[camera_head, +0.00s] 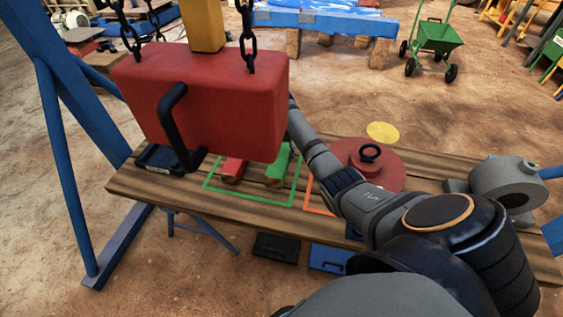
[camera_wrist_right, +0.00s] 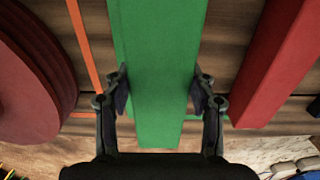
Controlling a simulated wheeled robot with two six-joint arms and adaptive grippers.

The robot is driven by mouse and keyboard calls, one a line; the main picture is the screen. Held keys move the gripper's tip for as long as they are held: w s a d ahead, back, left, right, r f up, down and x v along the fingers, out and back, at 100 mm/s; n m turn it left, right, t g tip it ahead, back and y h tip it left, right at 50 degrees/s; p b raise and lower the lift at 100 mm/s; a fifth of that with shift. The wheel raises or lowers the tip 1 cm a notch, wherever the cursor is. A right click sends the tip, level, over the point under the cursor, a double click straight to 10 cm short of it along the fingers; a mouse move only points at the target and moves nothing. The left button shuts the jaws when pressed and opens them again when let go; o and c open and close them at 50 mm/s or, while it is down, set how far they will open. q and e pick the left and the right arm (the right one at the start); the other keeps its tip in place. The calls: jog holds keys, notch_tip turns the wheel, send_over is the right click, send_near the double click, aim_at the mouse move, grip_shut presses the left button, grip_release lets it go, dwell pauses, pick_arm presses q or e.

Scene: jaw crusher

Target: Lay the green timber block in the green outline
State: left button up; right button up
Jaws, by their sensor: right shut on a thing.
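The green timber block (camera_head: 277,167) shows in part below the hanging red mass in the head view, its near end inside the green outline (camera_head: 249,198). Its far part is hidden. I cannot tell whether it touches the boards. My right gripper (camera_wrist_right: 161,92) has its fingers against both sides of the green block (camera_wrist_right: 160,50) in the right wrist view; the red mass hides this gripper in the head view. The outline shows as a thin green line (camera_wrist_right: 222,117) beside the block. My left gripper is not in view.
A red mass (camera_head: 205,100) with a black handle hangs on chains over the wooden table (camera_head: 170,200). A red timber (camera_head: 233,170) lies left of the green block, also within the outline. A red disc (camera_head: 370,165), orange line (camera_head: 318,208) and grey cylinder (camera_head: 505,183) are right.

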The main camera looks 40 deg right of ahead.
jog(key=shift+w+d+f, duration=0.2)
jog(key=shift+d+f, duration=0.05)
jog(key=shift+f, duration=0.15)
notch_tip(320, 180, down, 3)
jog(key=shift+r+b, duration=0.15)
jog(key=shift+b, duration=0.45)
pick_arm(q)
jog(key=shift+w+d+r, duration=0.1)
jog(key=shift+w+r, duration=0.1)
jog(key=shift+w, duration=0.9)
pick_arm(e)
jog(key=o, duration=1.6)
jog(key=shift+f, duration=0.2)
